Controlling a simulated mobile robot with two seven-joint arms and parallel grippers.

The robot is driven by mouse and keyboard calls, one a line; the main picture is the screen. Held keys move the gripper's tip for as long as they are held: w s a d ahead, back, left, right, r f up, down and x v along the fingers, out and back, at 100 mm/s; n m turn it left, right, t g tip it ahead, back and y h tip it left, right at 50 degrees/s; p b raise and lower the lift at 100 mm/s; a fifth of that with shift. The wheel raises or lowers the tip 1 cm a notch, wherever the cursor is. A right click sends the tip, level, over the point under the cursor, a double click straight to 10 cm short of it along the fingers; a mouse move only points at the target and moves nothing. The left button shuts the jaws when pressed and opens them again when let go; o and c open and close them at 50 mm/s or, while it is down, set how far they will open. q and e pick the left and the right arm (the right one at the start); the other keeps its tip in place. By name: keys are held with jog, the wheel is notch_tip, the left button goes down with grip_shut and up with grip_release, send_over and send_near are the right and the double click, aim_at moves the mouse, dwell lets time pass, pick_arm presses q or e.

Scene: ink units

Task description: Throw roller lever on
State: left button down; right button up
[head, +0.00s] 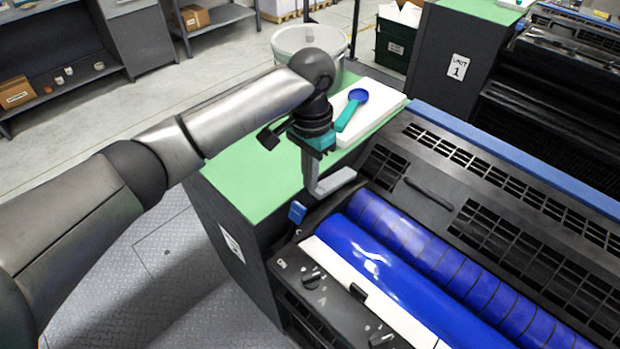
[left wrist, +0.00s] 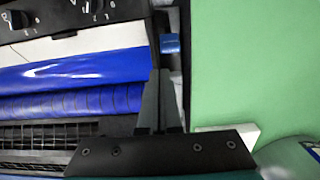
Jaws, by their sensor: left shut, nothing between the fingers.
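The roller lever has a blue knob (head: 297,212) and stands at the near left corner of the press, beside the blue rollers (head: 400,270). The knob also shows in the left wrist view (left wrist: 171,43), just beyond the fingertips. My left gripper (head: 314,190) is shut and empty. It points down above the press corner, behind and slightly right of the knob in the head view, and looks apart from it. In the left wrist view its fingers (left wrist: 159,78) lie close together. The lever's stem is mostly hidden. My right gripper is not in view.
A green top (head: 245,175) holds a white stack (head: 385,108) with a teal and blue scoop (head: 350,108). A control panel with knobs (head: 315,280) lies in front of the lever. A black grille cover (head: 480,205) is to the right. A pale bin (head: 300,40) stands behind.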

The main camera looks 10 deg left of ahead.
pick_arm(q)
jog(key=w+r, duration=0.1)
send_near(292, 228)
jog(key=w+d+f, duration=0.1)
jog(key=f, duration=0.1)
jog(key=w+d+f, duration=0.1)
jog(key=w, duration=0.1)
jog(key=shift+w+d+f, duration=0.15)
jog(key=shift+w+f, duration=0.1)
jog(key=shift+f, duration=0.15)
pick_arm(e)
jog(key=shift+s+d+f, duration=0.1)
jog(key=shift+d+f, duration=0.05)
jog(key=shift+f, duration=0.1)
pick_arm(q)
jog(key=shift+w, duration=0.1)
